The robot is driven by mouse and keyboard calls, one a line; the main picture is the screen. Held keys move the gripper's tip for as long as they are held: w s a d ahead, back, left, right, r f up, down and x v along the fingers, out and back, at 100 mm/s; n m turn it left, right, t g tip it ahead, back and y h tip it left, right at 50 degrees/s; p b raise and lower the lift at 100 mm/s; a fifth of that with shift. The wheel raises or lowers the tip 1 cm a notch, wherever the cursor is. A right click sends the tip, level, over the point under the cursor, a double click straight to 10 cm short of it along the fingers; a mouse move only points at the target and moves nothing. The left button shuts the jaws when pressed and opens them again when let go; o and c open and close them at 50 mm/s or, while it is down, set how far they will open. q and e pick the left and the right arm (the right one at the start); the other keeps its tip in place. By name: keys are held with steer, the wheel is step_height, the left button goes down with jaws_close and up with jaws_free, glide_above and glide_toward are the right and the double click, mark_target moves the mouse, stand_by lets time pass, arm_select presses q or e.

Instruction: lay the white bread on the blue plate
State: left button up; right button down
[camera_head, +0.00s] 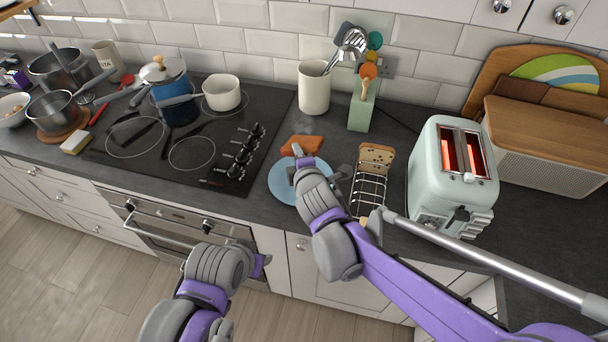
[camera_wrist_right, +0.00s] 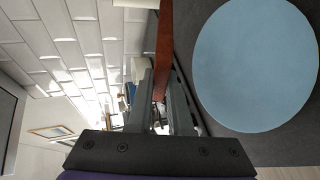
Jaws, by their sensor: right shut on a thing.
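The blue plate (camera_head: 281,185) lies on the worktop right of the hob, partly hidden by my right arm. It also shows empty in the right wrist view (camera_wrist_right: 255,65), where its visible surface is bare. My right gripper (camera_head: 308,158) is shut on an orange-brown slice (camera_head: 301,145), apparently the white bread seen by its crust, above the plate's far side. In the wrist view the slice (camera_wrist_right: 164,45) is edge-on between the fingers, beside the plate and not flat. My left gripper (camera_head: 262,263) is low in front of the counter; its fingers are unclear.
A wire rack (camera_head: 369,190) with a seeded slice (camera_head: 376,157) stands right of the plate. A pale green toaster (camera_head: 433,168) glows inside further right. A utensil pot (camera_head: 314,88) and green block (camera_head: 361,112) stand behind. The hob (camera_head: 180,130) is left.

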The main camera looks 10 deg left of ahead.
step_height(320, 180, down, 6)
steer(key=b, duration=0.3)
steer(key=shift+f, duration=0.2)
arm_select(q)
steer(key=f, duration=0.1)
steer(key=s+f, duration=0.1)
steer(key=f, duration=0.3)
steer(key=shift+s+f, duration=0.15)
steer(key=shift+s, duration=0.2)
arm_select(e)
steer(key=shift+w, duration=0.1)
steer(key=c, duration=1)
jaws_free()
steer(key=p+v, duration=0.1)
steer(key=v, duration=0.5)
steer(key=shift+s+d+r, duration=0.1)
steer(key=shift+s+r, duration=0.1)
steer(key=shift+s, duration=0.1)
arm_select(q)
steer(key=shift+w+r+p, duration=0.2)
steer(key=shift+w+r, duration=0.05)
steer(key=shift+r, duration=0.5)
steer(key=shift+w+r+p, duration=0.2)
steer(key=shift+r, duration=0.5)
arm_select(e)
steer(key=shift+s+d+r, duration=0.15)
steer(key=shift+s+d, duration=0.2)
steer(key=shift+s, duration=0.25)
